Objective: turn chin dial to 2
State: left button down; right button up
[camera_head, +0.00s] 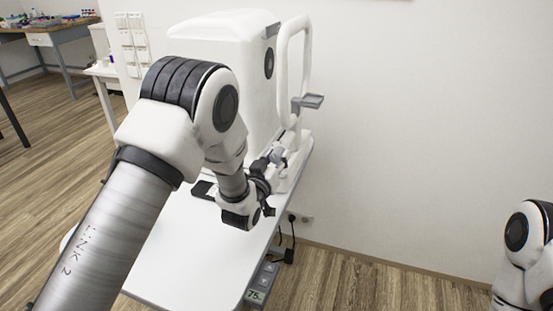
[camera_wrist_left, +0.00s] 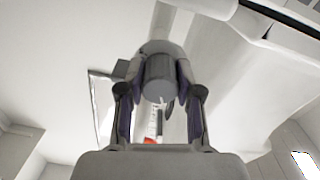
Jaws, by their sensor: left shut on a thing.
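The chin dial is a grey cylinder (camera_wrist_left: 159,84) in the left wrist view, on the white eye-test machine (camera_head: 222,42). My left gripper (camera_wrist_left: 160,70) has a finger on each side of the dial and is shut on it. In the head view my left gripper (camera_head: 276,160) is small and reaches the machine's near right side, low by the chin-rest frame (camera_head: 282,75). There the dial cannot be told apart from the fingers. A small white strip with a red mark (camera_wrist_left: 150,140) shows between the fingers; its marks are too small to read. My right gripper is out of view.
A grey bracket (camera_head: 308,101) sticks out from the frame. A black flat item (camera_head: 204,190) lies near my arm. A wall stands behind; a desk (camera_head: 45,30) is far left.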

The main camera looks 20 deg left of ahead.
pick_arm(q)
jog(key=n, duration=0.6)
jog(key=shift+n, duration=0.3)
dwell(0.4)
jog(key=c, duration=0.8)
grip_release()
jog(key=shift+o, duration=0.2)
jog(key=s, duration=1.2)
jog(key=shift+a, duration=0.3)
